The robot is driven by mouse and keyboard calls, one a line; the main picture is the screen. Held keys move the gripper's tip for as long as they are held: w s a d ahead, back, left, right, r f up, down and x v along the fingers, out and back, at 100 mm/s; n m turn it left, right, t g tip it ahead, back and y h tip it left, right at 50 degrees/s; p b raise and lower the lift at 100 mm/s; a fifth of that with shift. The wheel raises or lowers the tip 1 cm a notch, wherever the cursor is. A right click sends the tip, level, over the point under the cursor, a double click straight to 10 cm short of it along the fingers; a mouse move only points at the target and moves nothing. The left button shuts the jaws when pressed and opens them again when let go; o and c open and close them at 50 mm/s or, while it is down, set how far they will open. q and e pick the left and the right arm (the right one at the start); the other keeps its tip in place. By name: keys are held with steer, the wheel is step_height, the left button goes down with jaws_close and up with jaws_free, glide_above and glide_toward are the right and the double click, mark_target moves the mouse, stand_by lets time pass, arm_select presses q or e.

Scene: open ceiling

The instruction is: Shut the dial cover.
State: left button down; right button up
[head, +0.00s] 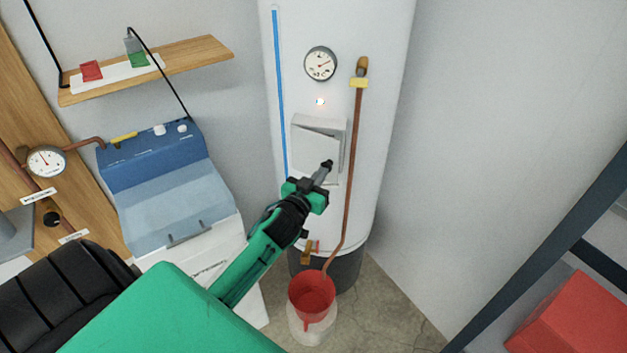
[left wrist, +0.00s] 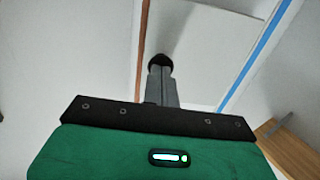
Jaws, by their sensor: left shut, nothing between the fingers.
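The dial cover (head: 316,142) is a pale grey-white flap on the front of the white tank. It stands out at an angle from its housing, so it looks partly open. The dial behind it is hidden. My left gripper (head: 327,166) is shut and empty, with its tip in front of the cover's lower right part. I cannot tell whether it touches. In the left wrist view the shut fingertips (left wrist: 160,62) lie over a pale panel (left wrist: 205,45), which seems to be the cover. My right gripper is not in view.
On the white tank (head: 385,130) are a round gauge (head: 320,63), a blue stripe (head: 280,90) and a copper pipe (head: 352,170) just right of the cover. The pipe runs down to a red funnel (head: 312,293). A blue-lidded unit (head: 165,190) stands left, below a wooden shelf (head: 195,55).

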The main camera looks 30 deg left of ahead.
mark_target(330, 170)
arm_select(q)
steer(key=shift+n+y, duration=0.5)
steer(key=shift+y, duration=0.3)
steer(key=w, duration=0.2)
steer(key=w+d+b, duration=0.1)
steer(key=w, duration=0.1)
steer(key=shift+w, duration=0.15)
steer(key=shift+r, duration=0.15)
